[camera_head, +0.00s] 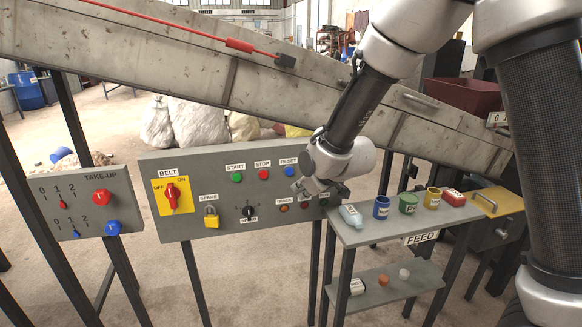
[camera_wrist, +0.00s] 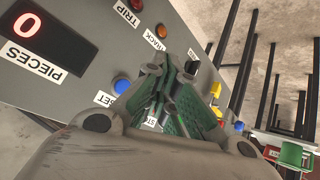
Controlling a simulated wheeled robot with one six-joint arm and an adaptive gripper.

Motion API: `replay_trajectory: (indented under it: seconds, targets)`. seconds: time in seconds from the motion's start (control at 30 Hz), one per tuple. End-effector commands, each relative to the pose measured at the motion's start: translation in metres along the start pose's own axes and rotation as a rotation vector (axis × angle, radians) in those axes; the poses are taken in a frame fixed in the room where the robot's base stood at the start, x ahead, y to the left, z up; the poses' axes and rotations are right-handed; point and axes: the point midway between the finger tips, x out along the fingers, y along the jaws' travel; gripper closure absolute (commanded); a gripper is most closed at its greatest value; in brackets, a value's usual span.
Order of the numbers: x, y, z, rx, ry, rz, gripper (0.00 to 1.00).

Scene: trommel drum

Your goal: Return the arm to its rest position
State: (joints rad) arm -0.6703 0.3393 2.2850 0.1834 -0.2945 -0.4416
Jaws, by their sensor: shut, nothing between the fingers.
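My arm comes in from the upper right in the head view and bends down at the elbow. My gripper (camera_head: 322,190) is in front of the right part of the grey control panel (camera_head: 225,165), below the blue RESET button (camera_head: 289,171). In the wrist view my gripper (camera_wrist: 178,75) has its green-padded fingers shut with nothing between them. The fingers are close to the panel face beside the blue button (camera_wrist: 121,84); I cannot tell whether they touch it. The wrist hides part of the panel's right end.
A shelf marked FEED (camera_head: 420,238) stands right of the panel, holding a bottle, several cups and small items. The sloping conveyor frame (camera_head: 190,50) runs behind. A TAKE-UP panel (camera_head: 85,203) stands left. The floor in front is open.

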Motion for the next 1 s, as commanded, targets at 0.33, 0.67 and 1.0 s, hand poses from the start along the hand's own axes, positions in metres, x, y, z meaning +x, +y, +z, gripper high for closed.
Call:
replay_trajectory:
  seconds: [0.33, 0.67, 1.0]
  targets:
    - [-0.052, -0.035, 0.098, 0.16, -0.429, -0.149, 1.0]
    - [-0.227, 0.018, 0.16, 0.436, -0.695, -0.083, 1.0]
    - [-0.388, 0.052, 0.211, 0.718, -0.6, 0.146, 1.0]
